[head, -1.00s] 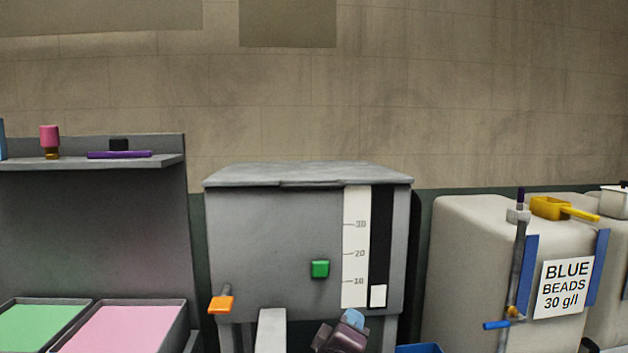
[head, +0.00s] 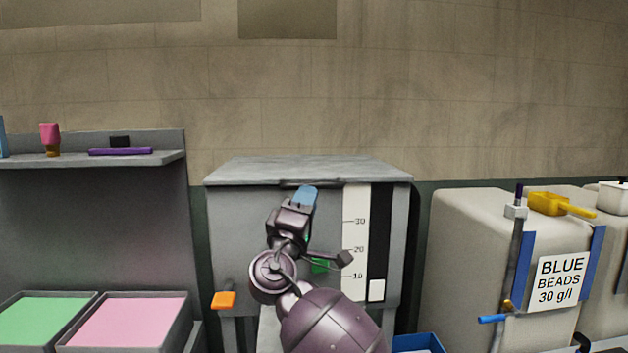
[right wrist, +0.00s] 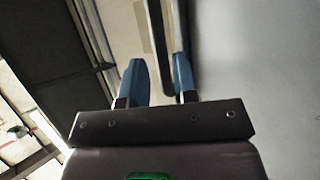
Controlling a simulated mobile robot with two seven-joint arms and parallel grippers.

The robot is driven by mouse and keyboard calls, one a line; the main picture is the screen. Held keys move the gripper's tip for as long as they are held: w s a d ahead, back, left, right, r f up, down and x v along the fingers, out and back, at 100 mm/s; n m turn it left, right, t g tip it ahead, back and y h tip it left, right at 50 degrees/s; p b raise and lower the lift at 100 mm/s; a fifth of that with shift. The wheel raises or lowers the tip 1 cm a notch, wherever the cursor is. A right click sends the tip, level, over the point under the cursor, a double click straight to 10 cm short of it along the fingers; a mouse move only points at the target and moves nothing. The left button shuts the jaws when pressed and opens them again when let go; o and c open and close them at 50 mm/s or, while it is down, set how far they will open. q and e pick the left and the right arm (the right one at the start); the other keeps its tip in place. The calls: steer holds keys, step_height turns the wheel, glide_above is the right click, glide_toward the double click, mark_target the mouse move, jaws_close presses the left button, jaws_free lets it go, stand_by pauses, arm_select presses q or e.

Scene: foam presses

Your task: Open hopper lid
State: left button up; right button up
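The grey hopper (head: 235,230) stands in the middle of the head view. Its flat lid (head: 310,170) lies closed on top, with a dark lip at the middle of the front edge. My right gripper (head: 304,195) has its blue fingers up at this front lip. In the right wrist view its two blue fingers (right wrist: 158,85) are apart. A dark bar (right wrist: 156,45), which looks like the lid's lip or handle, reaches down into the gap, close to the right-hand finger. Whether it touches is unclear. My left gripper is not in view.
A green button (head: 320,265) on the hopper front is partly behind my right arm. An orange knob (head: 223,300) sits at lower left. A beads container (head: 470,240) with a yellow scoop (head: 550,204) stands right. Pink and green trays (head: 130,322) are left.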

mark_target(314, 185)
steer(key=shift+p+x, duration=0.55)
steer(key=shift+x, duration=1.9)
steer(key=shift+c, duration=0.2)
jaws_close()
